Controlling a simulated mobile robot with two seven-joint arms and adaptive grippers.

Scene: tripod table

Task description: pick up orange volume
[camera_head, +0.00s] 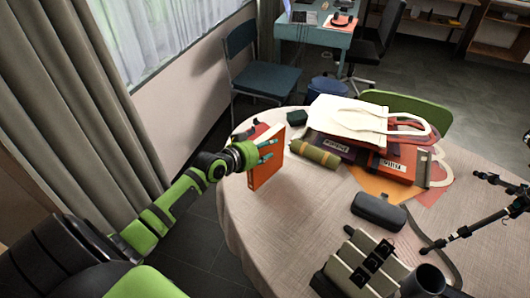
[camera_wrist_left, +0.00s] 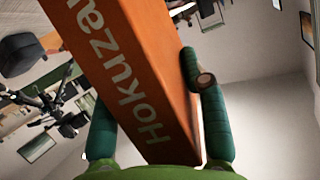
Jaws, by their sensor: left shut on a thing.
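The orange volume (camera_head: 266,170) is upright near the left edge of the round table (camera_head: 312,232) in the head view. My left gripper (camera_head: 268,151) is shut on it, with the fingers across its upper part. My right gripper is not clearly in view.
A green roll (camera_head: 315,152), white tote bag (camera_head: 347,120), red folder (camera_head: 396,163) and dark case (camera_head: 378,211) lie right of the volume. A beige holder (camera_head: 362,266) and dark cup (camera_head: 424,281) stand in front. A black tripod (camera_head: 480,222) is at right. The table's middle is clear.

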